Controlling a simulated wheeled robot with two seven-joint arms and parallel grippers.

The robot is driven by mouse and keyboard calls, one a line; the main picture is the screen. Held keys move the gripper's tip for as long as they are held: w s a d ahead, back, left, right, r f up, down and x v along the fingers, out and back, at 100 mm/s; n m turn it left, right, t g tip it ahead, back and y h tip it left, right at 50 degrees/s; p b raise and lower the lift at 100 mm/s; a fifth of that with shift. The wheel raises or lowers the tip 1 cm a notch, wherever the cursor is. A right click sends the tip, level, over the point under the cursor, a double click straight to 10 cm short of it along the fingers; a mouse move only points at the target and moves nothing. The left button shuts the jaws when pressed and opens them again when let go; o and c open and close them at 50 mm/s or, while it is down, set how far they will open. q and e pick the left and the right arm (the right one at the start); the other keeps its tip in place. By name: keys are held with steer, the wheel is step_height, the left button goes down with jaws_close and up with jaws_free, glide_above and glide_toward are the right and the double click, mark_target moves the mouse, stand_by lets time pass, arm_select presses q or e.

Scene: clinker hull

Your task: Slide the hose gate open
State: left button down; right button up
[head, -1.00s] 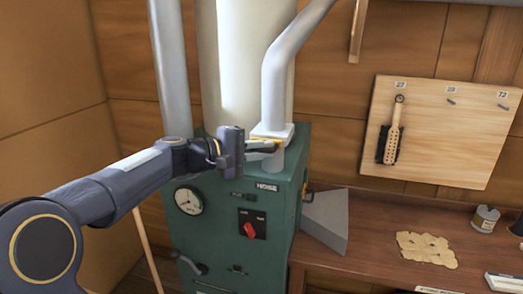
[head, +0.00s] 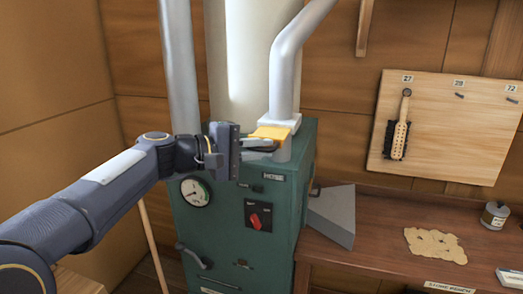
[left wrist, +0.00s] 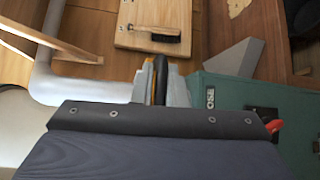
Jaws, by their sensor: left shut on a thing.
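The hose gate (head: 269,132) is a flat yellow plate at the foot of the pale hose pipe (head: 284,85), on top of the green cabinet (head: 236,240). Much of the plate shows on the left of the pipe's collar (head: 281,119). My left gripper (head: 268,148) comes in from the left and is shut on the gate at its near edge. In the left wrist view, a yellow strip of the gate (left wrist: 150,82) shows beside the dark finger of my left gripper (left wrist: 161,80). The contact itself is partly hidden. My right gripper is not in view.
The cabinet front has a HOSE label (head: 273,177), a round gauge (head: 195,192) and a red switch (head: 254,220). A grey wedge-shaped scoop (head: 332,216) stands beside it on the wooden bench (head: 385,262). A pegboard with a brush (head: 399,132) hangs at the right.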

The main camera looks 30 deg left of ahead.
arm_select(q)
steer(key=shift+d+f, duration=0.1)
steer(key=shift+f, duration=0.2)
steer(key=c, duration=1.5)
jaws_free()
steer(key=shift+s+r, duration=0.15)
steer(key=b+v, duration=0.1)
steer(key=v, duration=0.6)
steer(key=shift+s+a+b, duration=0.3)
steer(key=shift+b, duration=0.05)
steer(key=s+d+f+m+g+y, duration=0.1)
steer(key=s+d+f+m, duration=0.3)
steer(key=f, duration=0.5)
steer(key=s+d+f+m+g+y, duration=0.2)
steer(key=s+d+f+m+g, duration=0.1)
steer(key=s+f, duration=0.4)
steer(key=s+d+f+m+g+y, duration=0.1)
steer(key=s+d+f+m+g, duration=0.3)
steer(key=f, duration=0.8)
steer(key=shift+s+d+f+m+y, duration=0.2)
steer(key=shift+s+d, duration=0.25)
steer(key=shift+d, duration=0.4)
steer(key=shift+s+d+f+m+y, duration=0.1)
steer(key=shift+s+d+f+y, duration=0.1)
steer(key=shift+s+d, duration=0.5)
